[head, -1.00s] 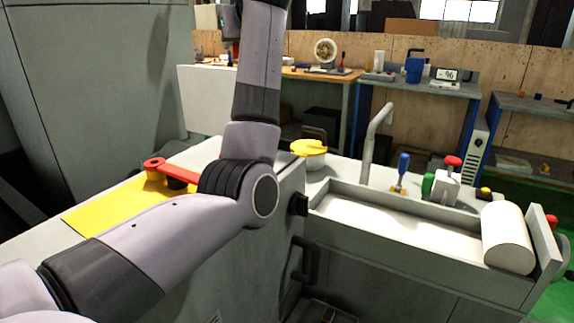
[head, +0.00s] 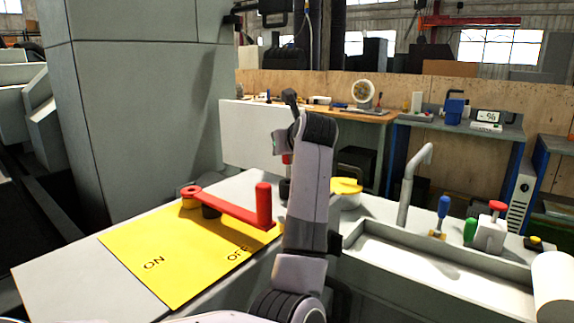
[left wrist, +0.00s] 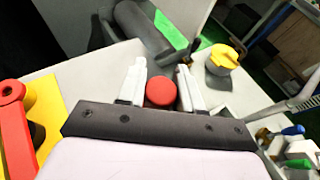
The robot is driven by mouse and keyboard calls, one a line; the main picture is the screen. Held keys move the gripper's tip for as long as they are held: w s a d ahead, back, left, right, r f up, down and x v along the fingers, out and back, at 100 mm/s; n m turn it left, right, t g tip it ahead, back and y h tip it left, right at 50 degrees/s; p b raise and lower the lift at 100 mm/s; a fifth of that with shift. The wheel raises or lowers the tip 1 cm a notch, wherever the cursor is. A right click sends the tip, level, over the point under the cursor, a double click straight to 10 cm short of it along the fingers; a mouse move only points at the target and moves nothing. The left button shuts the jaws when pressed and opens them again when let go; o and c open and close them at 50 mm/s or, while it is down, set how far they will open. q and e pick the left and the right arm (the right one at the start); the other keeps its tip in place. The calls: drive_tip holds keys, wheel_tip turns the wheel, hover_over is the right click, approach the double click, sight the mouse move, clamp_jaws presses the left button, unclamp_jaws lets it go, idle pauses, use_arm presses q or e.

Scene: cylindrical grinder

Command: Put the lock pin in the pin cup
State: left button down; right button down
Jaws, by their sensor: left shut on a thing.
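My left gripper (left wrist: 160,68) shows in the left wrist view, with its two pale fingers on either side of a round red knob, taken to be the head of the lock pin (left wrist: 161,92). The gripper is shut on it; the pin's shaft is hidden. In the head view a bit of red (head: 287,159) shows beside my left arm, mostly covered. A round yellow-topped cup (head: 346,186), possibly the pin cup, stands behind my arm; it also shows in the left wrist view (left wrist: 222,57), apart from the gripper and to its upper right. My right gripper is out of view.
A red lever (head: 230,205) lies over a yellow ON/OFF plate (head: 180,262) left of my arm. A bent grey pipe (head: 407,185), a trough (head: 430,268), a blue-handled tool (head: 443,207) and a red-topped block (head: 491,232) stand right. A tall grey housing (head: 140,100) rises left.

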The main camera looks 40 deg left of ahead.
sight(287, 162)
use_arm(q)
wheel_tip(287, 162, down, 4)
drive_tip(key=shift+f, duration=0.1)
drive_tip(key=c, duration=0.8)
unclamp_jaws()
drive_tip(key=shift+o, duration=0.2)
drive_tip(key=shift+s+d, duration=0.1)
drive_tip(key=v, duration=1.2)
